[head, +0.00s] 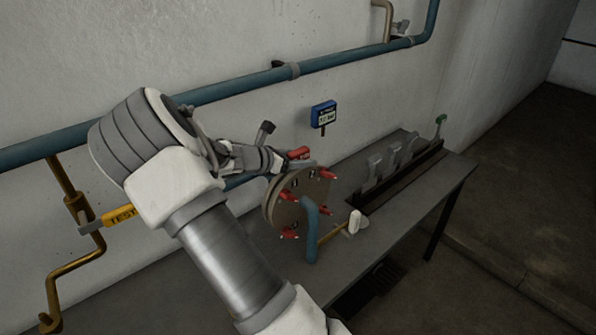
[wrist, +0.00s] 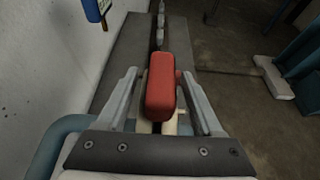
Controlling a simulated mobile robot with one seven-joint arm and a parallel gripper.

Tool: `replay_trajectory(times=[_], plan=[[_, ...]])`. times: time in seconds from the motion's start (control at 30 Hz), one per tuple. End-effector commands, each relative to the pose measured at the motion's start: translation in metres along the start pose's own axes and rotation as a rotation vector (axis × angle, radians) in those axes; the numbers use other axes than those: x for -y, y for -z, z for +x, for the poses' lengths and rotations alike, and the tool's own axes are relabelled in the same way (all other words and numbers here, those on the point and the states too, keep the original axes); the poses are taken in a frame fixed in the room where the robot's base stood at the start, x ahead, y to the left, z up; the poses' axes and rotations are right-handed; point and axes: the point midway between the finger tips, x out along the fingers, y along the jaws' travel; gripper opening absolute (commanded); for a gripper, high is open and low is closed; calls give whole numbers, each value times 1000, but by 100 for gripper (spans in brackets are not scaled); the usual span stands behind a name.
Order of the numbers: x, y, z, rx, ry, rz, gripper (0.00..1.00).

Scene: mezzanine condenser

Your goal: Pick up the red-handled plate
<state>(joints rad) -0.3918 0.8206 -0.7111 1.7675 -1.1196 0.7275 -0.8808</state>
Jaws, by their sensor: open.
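A red handle (head: 299,153) shows at the top of a round brown plate or flange (head: 297,197) on the bench; whether it is fixed to that plate cannot be told. Several smaller red fittings stick out from the plate's face. In the wrist view the red handle (wrist: 161,86) is a rounded block lying between my gripper's two fingers (wrist: 163,92), with gaps on both sides. My gripper (head: 287,161) is open at the handle in the head view and holds nothing. A pale part shows below the handle; the rest beneath it is hidden.
A blue pipe (head: 311,232) bends up in front of the round plate. A grey bench (head: 400,212) carries a rack of upright grey plates (head: 392,157) to the right. A blue sign (head: 324,114) hangs on the wall.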

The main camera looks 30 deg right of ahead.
Motion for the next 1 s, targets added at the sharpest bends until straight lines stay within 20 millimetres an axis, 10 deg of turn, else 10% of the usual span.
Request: replay_trajectory(times=[0.43,0.8,1.0], plan=[[0,0,23,0,-1,0,66],[0,0,23,0,-1,0,0],[0,0,22,0,-1,0,0]])
